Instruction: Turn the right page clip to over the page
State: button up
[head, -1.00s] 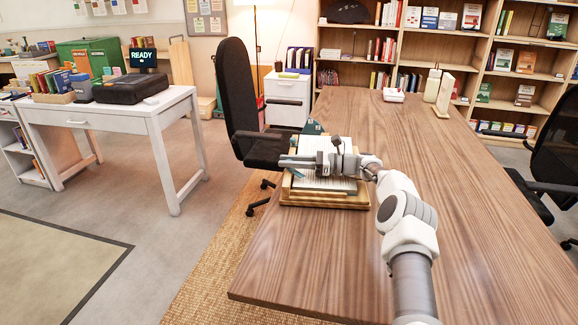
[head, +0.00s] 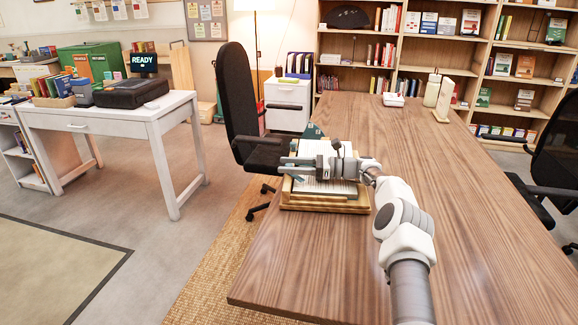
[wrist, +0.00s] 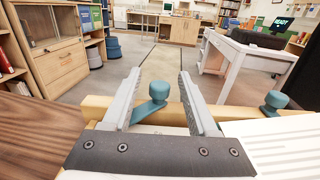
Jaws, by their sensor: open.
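An open book or page stack (head: 325,187) lies on a wooden stand (head: 330,204) on the desk's left edge. My gripper (head: 286,164) reaches over it, pointing left, and hides part of the page. In the wrist view my gripper (wrist: 158,88) is open. A teal page clip with a round knob (wrist: 158,90) stands between its fingers at the wooden edge, nearer the left finger; contact cannot be told. A second teal clip (wrist: 272,101) sits right of the fingers, beside the white page (wrist: 290,140). Which clip is the task's right one cannot be told.
The wooden desk (head: 450,220) is clear to the right of the stand. A black office chair (head: 237,95) stands close behind the stand. A white side table (head: 150,112) is farther left. A bottle and upright board (head: 443,98) stand at the desk's far end.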

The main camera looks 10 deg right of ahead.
jog(key=shift+p+v, duration=0.5)
jog(key=shift+v, duration=3.25)
